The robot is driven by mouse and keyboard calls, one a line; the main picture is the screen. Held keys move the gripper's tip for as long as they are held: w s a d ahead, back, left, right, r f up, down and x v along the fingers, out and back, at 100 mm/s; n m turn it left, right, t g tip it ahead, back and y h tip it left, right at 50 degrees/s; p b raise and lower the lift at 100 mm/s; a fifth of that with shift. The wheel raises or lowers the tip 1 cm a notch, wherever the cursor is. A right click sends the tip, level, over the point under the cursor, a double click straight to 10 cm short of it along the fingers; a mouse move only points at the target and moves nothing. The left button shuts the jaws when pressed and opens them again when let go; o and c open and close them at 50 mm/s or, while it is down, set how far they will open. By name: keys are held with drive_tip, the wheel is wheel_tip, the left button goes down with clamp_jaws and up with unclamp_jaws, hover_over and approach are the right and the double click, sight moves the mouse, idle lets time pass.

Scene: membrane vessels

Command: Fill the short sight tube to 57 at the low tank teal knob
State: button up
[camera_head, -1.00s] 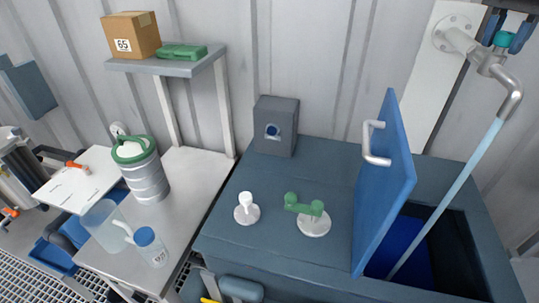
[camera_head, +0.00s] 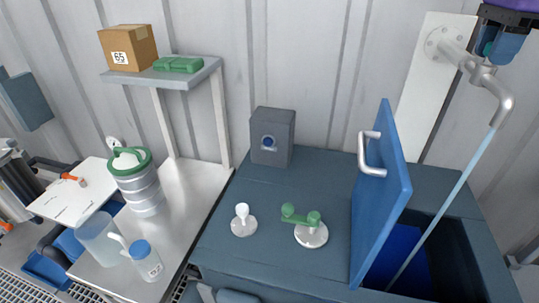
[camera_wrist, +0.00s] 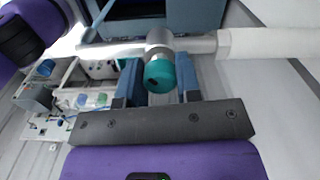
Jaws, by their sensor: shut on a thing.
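The teal knob (camera_wrist: 159,76) sits between the two blue fingers of my gripper (camera_wrist: 160,82) in the wrist view, and the fingers are shut on it. In the head view, my gripper (camera_head: 503,45) is at the top right and the teal knob (camera_head: 488,48) is mostly hidden by it. The knob is on a grey pipe (camera_head: 483,77) with a bent spout (camera_head: 503,104). A pale blue stream (camera_head: 446,205) runs from the spout into the open tank (camera_head: 456,262), which has blue inside. I cannot make out the short sight tube or any reading.
A raised blue lid (camera_head: 381,205) with a handle stands left of the opening. A green-handled valve (camera_head: 311,233), a white knob (camera_head: 242,220) and a grey box (camera_head: 272,138) are on the dark top. A steel canister (camera_head: 140,190) and clear jug (camera_head: 99,238) stand on the left bench.

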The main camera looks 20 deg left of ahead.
drive_tip(key=m, duration=0.8)
drive_tip(key=o, duration=0.9)
drive_tip(key=shift+r, duration=0.1)
